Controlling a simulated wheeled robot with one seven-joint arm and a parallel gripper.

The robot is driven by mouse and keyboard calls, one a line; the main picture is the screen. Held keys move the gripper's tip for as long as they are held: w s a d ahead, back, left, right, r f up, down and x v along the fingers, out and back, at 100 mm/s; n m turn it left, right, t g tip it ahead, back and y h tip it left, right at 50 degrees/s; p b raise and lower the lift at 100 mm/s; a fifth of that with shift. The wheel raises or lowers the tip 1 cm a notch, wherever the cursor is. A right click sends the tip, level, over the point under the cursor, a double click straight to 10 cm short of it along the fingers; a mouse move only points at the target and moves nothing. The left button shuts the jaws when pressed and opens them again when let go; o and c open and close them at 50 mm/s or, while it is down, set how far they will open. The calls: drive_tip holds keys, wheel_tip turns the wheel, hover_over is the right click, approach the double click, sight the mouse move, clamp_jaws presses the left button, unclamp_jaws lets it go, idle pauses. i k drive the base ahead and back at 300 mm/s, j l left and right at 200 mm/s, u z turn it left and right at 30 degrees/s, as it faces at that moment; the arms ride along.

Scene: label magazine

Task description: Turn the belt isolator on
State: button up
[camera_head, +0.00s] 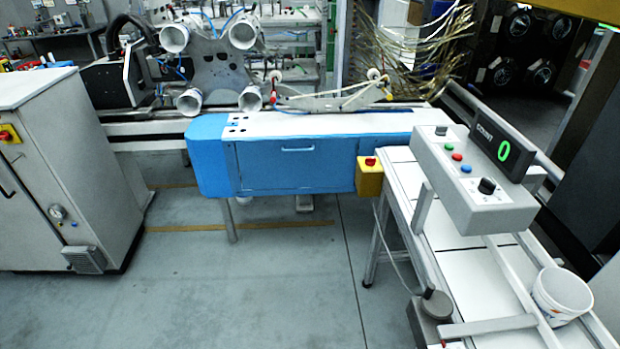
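No part in view carries a readable isolator label, so I cannot tell which one is the belt isolator. A grey box (424,327) with a black round knob (437,303) sits at the lower edge, beside the white belt table; its bottom is cut off. A red and yellow switch (8,135) is on the left cabinet. Knob positions are too small to read. My gripper is not in view.
A count display (503,147) reads green 0. A yellow box with a red button (370,176) is at the blue bench's (285,165) right end. A white bucket (560,292) stands at the lower right. The grey floor (230,285) in front is clear.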

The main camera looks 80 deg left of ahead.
sight(369, 161)
drive_tip(key=u, duration=2.3)
